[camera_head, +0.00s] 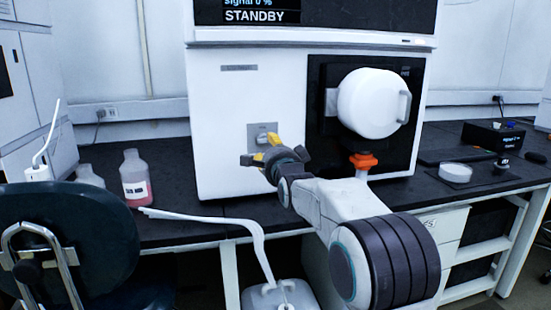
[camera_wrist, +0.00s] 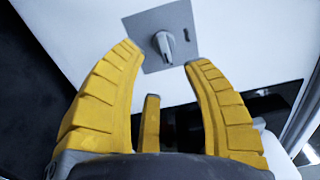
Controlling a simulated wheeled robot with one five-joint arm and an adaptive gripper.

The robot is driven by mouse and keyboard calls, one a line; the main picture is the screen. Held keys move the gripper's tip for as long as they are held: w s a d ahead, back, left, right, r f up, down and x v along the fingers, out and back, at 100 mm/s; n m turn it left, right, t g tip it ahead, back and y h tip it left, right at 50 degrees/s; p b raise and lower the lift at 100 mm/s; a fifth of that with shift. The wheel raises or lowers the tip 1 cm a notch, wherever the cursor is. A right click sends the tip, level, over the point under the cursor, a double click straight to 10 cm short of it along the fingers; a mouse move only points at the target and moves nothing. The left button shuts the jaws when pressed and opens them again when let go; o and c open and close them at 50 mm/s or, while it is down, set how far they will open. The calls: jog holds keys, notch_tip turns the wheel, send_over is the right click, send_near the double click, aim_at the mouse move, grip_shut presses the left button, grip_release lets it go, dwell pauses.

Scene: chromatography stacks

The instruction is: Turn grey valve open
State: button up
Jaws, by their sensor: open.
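The grey valve (camera_wrist: 166,45) is a small lever-like knob on a square grey plate (camera_wrist: 178,20) fixed to the white front of the machine. In the head view the valve (camera_head: 263,136) shows on the lower left of that front, partly behind my gripper. My gripper (camera_wrist: 163,54) is open, with yellow fingers spread to either side of the valve in the wrist view. The knob appears just beyond the fingertips, and I see no contact. In the head view my gripper (camera_head: 258,160) is in front of and slightly below the valve plate.
The white machine (camera_head: 222,95) stands on a dark bench (camera_head: 180,222). An orange knob (camera_head: 363,160) sits under a round white housing (camera_head: 370,103) right of my gripper. A bottle of pink liquid (camera_head: 136,180) stands left. A dark chair (camera_head: 75,235) is front left.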

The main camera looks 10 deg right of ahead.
jog(key=shift+s+f, duration=0.1)
jog(key=shift+s, duration=2.4)
